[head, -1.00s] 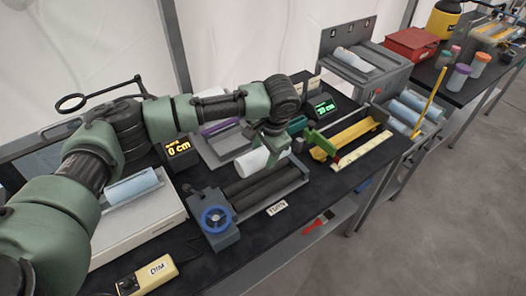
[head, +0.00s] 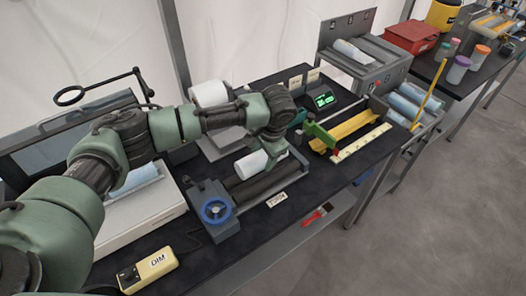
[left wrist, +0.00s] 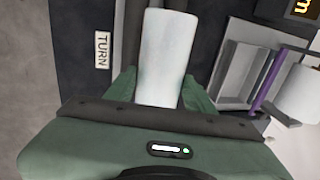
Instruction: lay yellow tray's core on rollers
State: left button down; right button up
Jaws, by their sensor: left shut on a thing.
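A white cylindrical core (head: 252,165) is at the dark rollers (head: 262,184) of the unit with the blue hand wheel (head: 215,210). My left gripper (head: 272,158) is shut on the core near its right end. In the left wrist view the core (left wrist: 166,55) stands out from between the green fingers (left wrist: 160,95), along the dark rollers. I cannot tell whether the core touches the rollers. The yellow tray (head: 350,130) lies empty to the right, beside a ruler strip. My right gripper does not show.
Another white cylinder (head: 208,94) stands behind my left arm. A green display (head: 322,100) is at the back. A light box with a pale core (head: 135,182) and a yellow DIM control (head: 148,270) are at the left. A rack (head: 358,58) stands at the back right.

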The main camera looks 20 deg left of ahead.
pick_arm(q)
jog(key=shift+f+b, duration=0.45)
jog(key=shift+f, duration=1.3)
jog(key=shift+f, duration=0.3)
jog(key=c, duration=0.5)
grip_release()
jog(key=shift+o, duration=0.2)
jog(key=b+v, duration=0.2)
jog(key=v, duration=0.4)
jog(key=shift+d+r, duration=0.15)
jog(key=shift+r, duration=0.25)
jog(key=shift+s+d+r, duration=0.1)
jog(key=shift+s+r, duration=0.05)
jog(key=shift+r, duration=0.35)
